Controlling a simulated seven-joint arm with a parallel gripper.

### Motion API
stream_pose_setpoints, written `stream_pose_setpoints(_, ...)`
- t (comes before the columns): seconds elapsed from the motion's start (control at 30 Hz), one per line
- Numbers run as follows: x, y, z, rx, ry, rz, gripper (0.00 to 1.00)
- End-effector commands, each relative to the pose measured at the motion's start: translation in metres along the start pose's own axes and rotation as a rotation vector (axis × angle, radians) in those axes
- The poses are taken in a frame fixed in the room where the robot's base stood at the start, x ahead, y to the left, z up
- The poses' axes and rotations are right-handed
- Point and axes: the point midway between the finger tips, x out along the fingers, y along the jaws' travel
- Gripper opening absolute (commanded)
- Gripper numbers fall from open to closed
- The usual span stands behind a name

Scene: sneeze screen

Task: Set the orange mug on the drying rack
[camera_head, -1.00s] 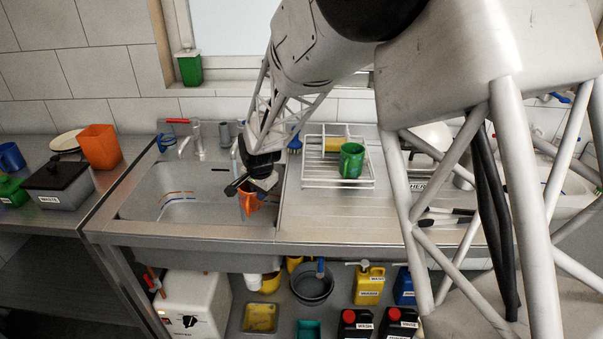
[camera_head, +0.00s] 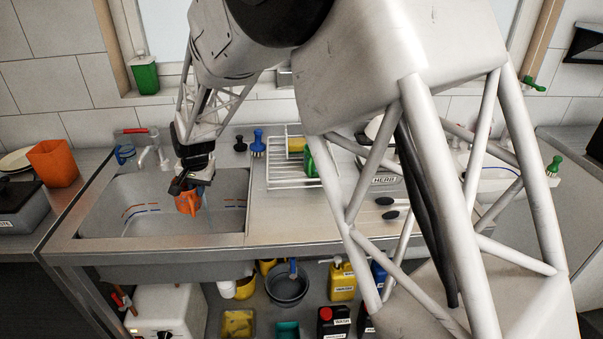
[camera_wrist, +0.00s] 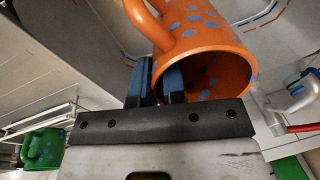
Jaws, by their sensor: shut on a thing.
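The orange mug (camera_head: 188,203) hangs below my gripper (camera_head: 186,188) over the sink basin. In the wrist view the mug (camera_wrist: 212,52) is orange with blue spots, its handle toward the upper left. My gripper (camera_wrist: 160,82) is shut on its rim and wall, with the blue finger pads on either side. The mug is tilted in the wrist view. The drying rack (camera_head: 283,170) is a white wire frame right of the sink.
The sink (camera_head: 130,205) lies under my gripper, with the tap (camera_head: 152,155) at its back left. Blue and black brushes (camera_head: 258,143) stand behind the sink and rack. Bare counter (camera_head: 272,225) lies in front of the rack. An orange container (camera_head: 54,162) stands at left.

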Motion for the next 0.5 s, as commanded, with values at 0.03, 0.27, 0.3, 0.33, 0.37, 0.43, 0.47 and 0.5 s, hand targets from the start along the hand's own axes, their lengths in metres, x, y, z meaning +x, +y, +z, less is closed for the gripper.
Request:
stream_pose_setpoints(0.03,-0.006,-0.014,0.002,-0.057,-0.011,-0.004,0.00)
stream_pose_setpoints(0.27,-0.026,-0.058,0.013,-0.286,-0.057,-0.010,0.00)
stream_pose_setpoints(0.3,-0.029,-0.063,0.014,-0.314,-0.062,-0.011,0.00)
stream_pose_setpoints(0.33,-0.031,-0.067,0.015,-0.335,-0.065,-0.011,0.00)
stream_pose_setpoints(0.37,-0.033,-0.070,0.016,-0.353,-0.069,-0.011,0.00)
stream_pose_setpoints(0.43,-0.038,-0.077,0.018,-0.394,-0.077,-0.012,0.00)
stream_pose_setpoints(0.47,-0.040,-0.080,0.019,-0.412,-0.080,-0.012,0.00)
stream_pose_setpoints(0.5,-0.042,-0.084,0.020,-0.433,-0.084,-0.012,0.00)
